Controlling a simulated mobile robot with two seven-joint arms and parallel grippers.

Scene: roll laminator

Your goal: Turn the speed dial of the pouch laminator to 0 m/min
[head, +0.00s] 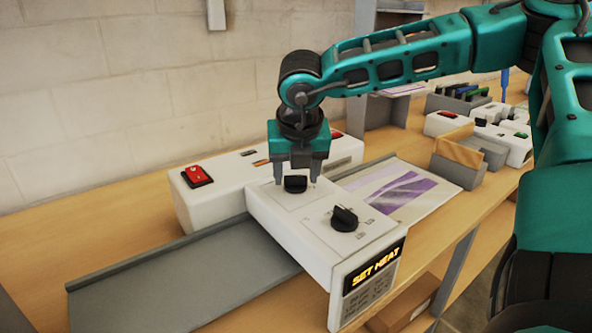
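The white pouch laminator (290,228) stands on the bench with two black dials on top. The rear dial (295,184) is between the fingertips of my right gripper (298,177). The fingers point down on either side of it, with small gaps showing, so the gripper looks open. The front dial (344,218) is uncovered, with small marks around it too small to read. I cannot tell from the lettering which dial sets speed. The display (375,268) reads "SET HEAT". My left gripper is not in view.
A red rocker switch (198,176) is on the laminator's rear left. A grey tray (180,285) extends left. A purple-printed sheet (405,190) lies on the right. Card holders (466,160) and other white devices (505,138) stand further right. A wall is behind.

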